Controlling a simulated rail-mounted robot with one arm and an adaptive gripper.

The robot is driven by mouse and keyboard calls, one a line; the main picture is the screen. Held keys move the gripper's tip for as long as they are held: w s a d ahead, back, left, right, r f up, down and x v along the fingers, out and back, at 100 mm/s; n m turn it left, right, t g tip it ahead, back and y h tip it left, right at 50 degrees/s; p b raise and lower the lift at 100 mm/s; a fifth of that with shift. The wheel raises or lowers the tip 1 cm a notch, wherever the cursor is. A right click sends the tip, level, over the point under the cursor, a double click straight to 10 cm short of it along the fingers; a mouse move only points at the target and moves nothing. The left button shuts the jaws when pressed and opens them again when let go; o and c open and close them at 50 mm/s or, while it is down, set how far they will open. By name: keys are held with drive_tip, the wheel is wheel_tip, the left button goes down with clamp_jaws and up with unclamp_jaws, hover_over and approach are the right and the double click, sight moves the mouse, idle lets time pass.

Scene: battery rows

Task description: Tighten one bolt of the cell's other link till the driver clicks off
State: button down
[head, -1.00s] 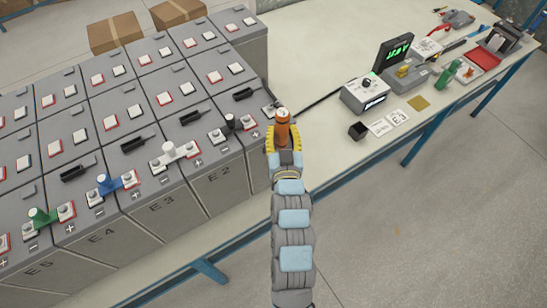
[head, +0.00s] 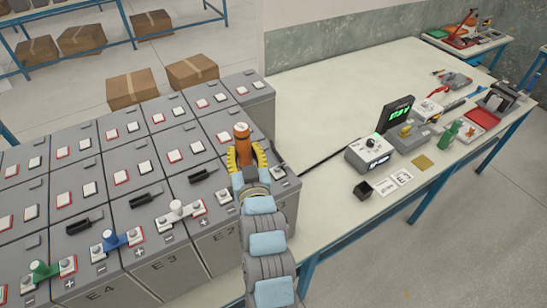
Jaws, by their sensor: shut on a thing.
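My gripper (head: 245,157) is shut on an orange screwdriver-like driver (head: 242,139), held upright above the front-right battery cells. The driver's lower end is hidden by the gripper. The black link near cell E2 (head: 226,238) is hidden behind my gripper and arm. A bare terminal (head: 278,171) shows just right of the gripper. I cannot tell whether the driver touches any bolt.
Black handles (head: 147,195) stand on the cell tops. On the bench to the right are a control box with a knob (head: 370,148), a green display (head: 398,113), a black cup (head: 363,191) and paper cards (head: 386,187). Bench surface (head: 310,90) behind is clear.

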drive_tip(key=s+a+r+n+y+p, duration=0.1)
drive_tip(key=s+a+y+p, duration=0.1)
drive_tip(key=a, duration=1.2)
drive_tip(key=shift+s+a+r+n+y+p, duration=0.3)
drive_tip(key=shift+s+a+p, duration=0.1)
drive_tip(key=shift+s, duration=0.2)
drive_tip(key=shift+f+b, duration=0.15)
drive_tip(key=shift+b, duration=0.25)
drive_tip(key=shift+f+b, duration=1.3)
drive_tip(key=shift+f, duration=1.25)
drive_tip(key=shift+f+g+b, duration=0.3)
drive_tip(key=shift+f+b, duration=0.4)
drive_tip(key=shift+f, duration=0.45)
idle(0.6)
